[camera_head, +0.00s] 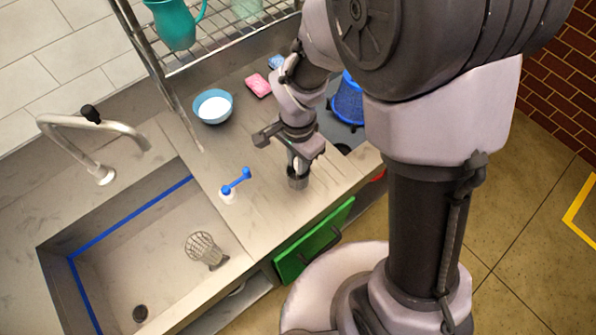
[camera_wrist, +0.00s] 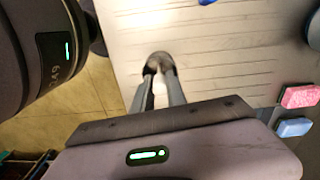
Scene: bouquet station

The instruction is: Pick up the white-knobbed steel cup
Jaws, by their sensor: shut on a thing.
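The steel cup (camera_head: 298,183) is a small dark grey cylinder on the counter near its front edge, right of the sink, in the head view. A pale part shows just above it between my fingers. My gripper (camera_head: 299,167) points down and is shut on the cup at its top. In the wrist view the fingers of my gripper (camera_wrist: 160,74) converge on the round grey cup (camera_wrist: 159,58); they hide most of it. I cannot tell whether the cup touches the counter.
A blue-handled item with a white base (camera_head: 228,195) stands to the left. Behind are a blue bowl (camera_head: 213,106), a pink sponge (camera_head: 258,85) and a wire rack (camera_head: 225,42). The sink (camera_head: 150,255) holds a mesh-like cup (camera_head: 204,248). A blue bucket (camera_head: 348,100) is at right.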

